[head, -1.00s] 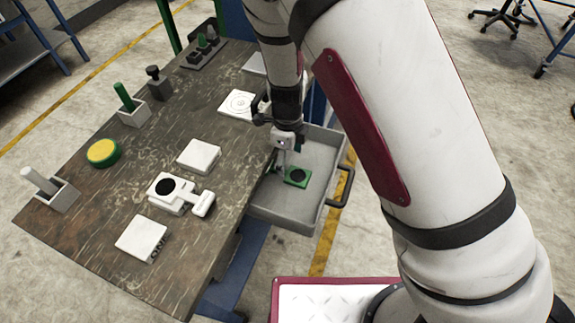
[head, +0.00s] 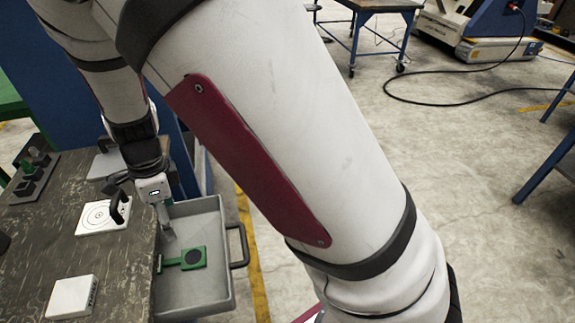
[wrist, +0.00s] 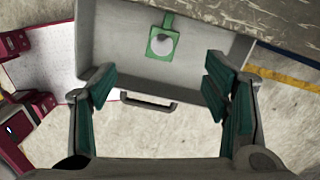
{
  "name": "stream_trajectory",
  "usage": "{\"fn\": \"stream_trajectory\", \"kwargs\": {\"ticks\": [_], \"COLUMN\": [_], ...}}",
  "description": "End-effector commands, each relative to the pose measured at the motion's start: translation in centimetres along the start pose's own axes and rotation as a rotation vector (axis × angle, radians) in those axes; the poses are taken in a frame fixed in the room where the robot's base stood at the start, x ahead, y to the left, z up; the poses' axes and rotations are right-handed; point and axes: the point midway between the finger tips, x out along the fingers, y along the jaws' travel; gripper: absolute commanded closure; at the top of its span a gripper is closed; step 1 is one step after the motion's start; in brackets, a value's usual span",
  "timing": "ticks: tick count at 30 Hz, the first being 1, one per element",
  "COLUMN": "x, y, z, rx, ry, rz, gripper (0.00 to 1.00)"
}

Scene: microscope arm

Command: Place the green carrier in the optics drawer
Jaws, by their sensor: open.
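The green carrier (head: 193,257), a flat square plate with a dark round centre and a narrow handle, lies in the open grey optics drawer (head: 215,288). In the wrist view the carrier (wrist: 162,44) lies flat on the drawer floor (wrist: 115,35), its round centre looking pale. My gripper (head: 168,236) is over the drawer near the carrier's handle end. In the wrist view my gripper (wrist: 158,80) has its fingers wide apart with nothing between them, and the carrier shows ahead of the fingertips. Their exact height above the drawer floor is hard to tell.
The dark worktable (head: 45,245) stands left of the drawer. It bears a white plate with rings (head: 100,222), a white block (head: 70,298) and a dark rack (head: 30,178). The drawer handle (head: 240,245) sticks out to the right, over open floor.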

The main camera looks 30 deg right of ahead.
Motion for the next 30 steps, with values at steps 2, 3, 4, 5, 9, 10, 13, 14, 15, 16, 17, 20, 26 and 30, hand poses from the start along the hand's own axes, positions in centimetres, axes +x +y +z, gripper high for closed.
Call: {"fn": "stream_trajectory", "kwargs": {"ticks": [2, 3, 4, 5, 9, 10, 13, 14, 15, 16, 17, 20, 26, 30], "x": [-3.6, -5.1, -6.2, -7.3, -12.1, -13.0, -15.8, -16.5, -17.5, -18.1, -18.7, -20.5, -22.4, -22.8], "y": [0.7, 1.1, 1.5, 1.9, 4.1, 4.7, 6.7, 7.3, 8.2, 8.8, 9.5, 11.9, 16.4, 18.4], "z": [-1.2, -1.8, -2.3, -2.8, -5.4, -6.0, -8.0, -8.6, -9.4, -10.1, -10.7, -12.7, -16.3, -17.9], "rx": [-0.120, -0.188, -0.240, -0.293, -0.540, -0.596, -0.773, -0.829, -0.900, -0.953, -1.005, -1.179, -1.480, -1.609], "ry": [-0.049, -0.067, -0.078, -0.088, -0.113, -0.113, -0.098, -0.088, -0.073, -0.058, -0.041, 0.031, 0.219, 0.319], "rz": [-0.013, -0.023, -0.030, -0.038, -0.098, -0.112, -0.163, -0.179, -0.200, -0.214, -0.228, -0.268, -0.288, -0.267], "gripper": [0.31, 0.31, 0.31, 0.31, 0.31, 0.31, 0.31, 0.31, 0.31, 0.31, 0.31, 0.31, 0.31, 0.31]}}
